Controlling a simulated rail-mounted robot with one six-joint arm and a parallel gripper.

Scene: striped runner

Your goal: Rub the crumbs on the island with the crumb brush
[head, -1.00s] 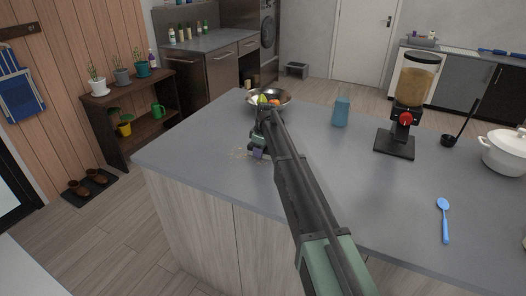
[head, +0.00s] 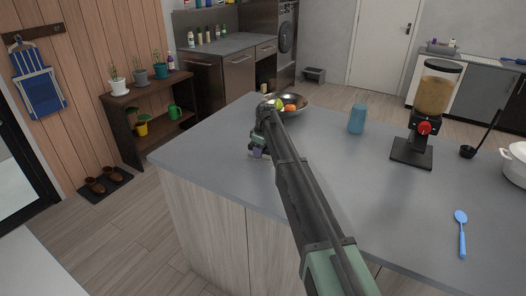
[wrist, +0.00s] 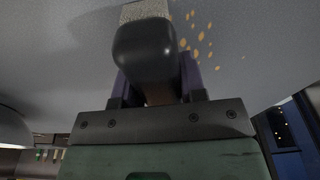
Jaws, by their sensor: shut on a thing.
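The crumb brush (wrist: 145,45) has a dark rounded handle and a pale bristle end, seen in the wrist view. My gripper (wrist: 158,80) is shut on it, a finger on each side; it also shows in the head view (head: 259,152) over the near-left part of the grey island (head: 400,210). Several tan crumbs (wrist: 196,38) lie on the island top, just right of the bristle end in the wrist view. In the head view my arm and gripper mostly hide the crumbs and brush. I cannot tell whether the bristles touch the top.
A metal fruit bowl (head: 296,104) stands just behind my gripper. A blue canister (head: 357,118), a dispenser (head: 432,100), a black ladle (head: 470,151), a white pot (head: 515,162) and a blue spoon (head: 461,232) stand or lie farther right. The island's middle is mostly clear.

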